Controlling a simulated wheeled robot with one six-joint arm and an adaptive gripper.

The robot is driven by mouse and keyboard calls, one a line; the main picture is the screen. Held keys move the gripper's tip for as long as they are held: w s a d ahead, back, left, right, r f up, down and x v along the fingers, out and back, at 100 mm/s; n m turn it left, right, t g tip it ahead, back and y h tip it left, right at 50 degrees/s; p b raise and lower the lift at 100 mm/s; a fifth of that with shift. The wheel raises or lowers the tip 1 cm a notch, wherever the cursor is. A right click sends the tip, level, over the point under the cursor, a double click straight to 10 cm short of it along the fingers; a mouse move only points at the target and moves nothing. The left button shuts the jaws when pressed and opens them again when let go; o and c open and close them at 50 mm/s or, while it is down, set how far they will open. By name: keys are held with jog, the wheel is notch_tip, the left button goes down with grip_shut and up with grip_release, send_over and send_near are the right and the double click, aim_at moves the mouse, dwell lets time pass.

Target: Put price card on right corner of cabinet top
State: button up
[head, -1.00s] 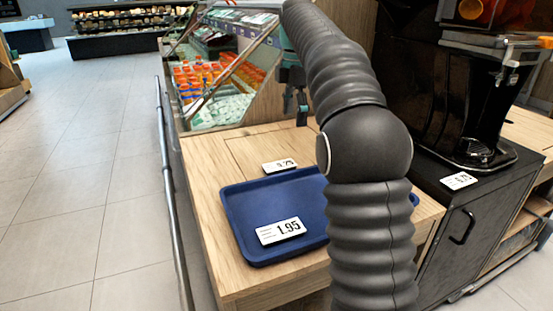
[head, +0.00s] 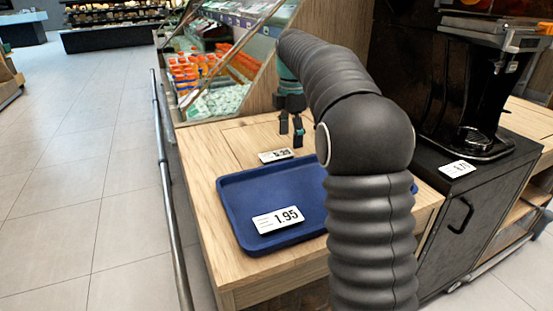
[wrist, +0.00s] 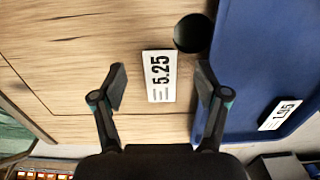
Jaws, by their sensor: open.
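A white price card reading 5.25 (wrist: 159,76) lies on the wooden cabinet top (wrist: 60,60), beside the blue tray; it also shows in the head view (head: 275,155). My gripper (wrist: 161,88) is open, with one finger on each side of this card and apart from it. In the head view my gripper (head: 291,138) hangs just above and to the right of the card. A second price card reading 1.95 (head: 277,219) lies in the blue tray (head: 232,200).
A black juicer machine (head: 478,90) stands on the black cabinet. A glass-fronted display with orange bottles (head: 190,75) is behind the wooden top. Open floor lies at left.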

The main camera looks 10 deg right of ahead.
aim_at(277, 157)
notch_tip(277, 157, down, 4)
jog(key=shift+d+f, duration=0.1)
jog(key=shift+c, duration=0.3)
jog(key=c, duration=1.2)
jog(key=shift+o, duration=0.2)
